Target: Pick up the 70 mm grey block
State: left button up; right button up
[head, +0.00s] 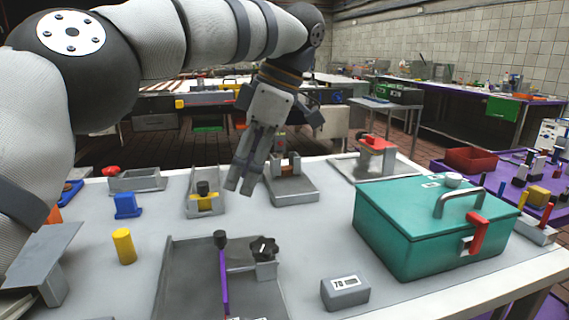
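The grey block marked 70 (345,290) lies on the light grey table (315,225) near its front edge, in front of the teal box. Its top, its labelled front and its sides show, and nothing touches it. My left gripper (240,188) hangs above the back middle of the table, fingers pointing down, well behind and to the left of the block. Its two fingers look close together with nothing seen between them, but the angle hides how far apart they are. My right gripper is not in view.
A teal box (415,240) with a metal handle and red latch stands right behind the block. A grey tray fixture (185,290) with a purple bar and black knob lies to its left. A yellow cylinder (124,246) and a blue block (127,206) stand further left.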

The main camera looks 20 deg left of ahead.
aim_at(347, 290)
jog(key=k, duration=1.5)
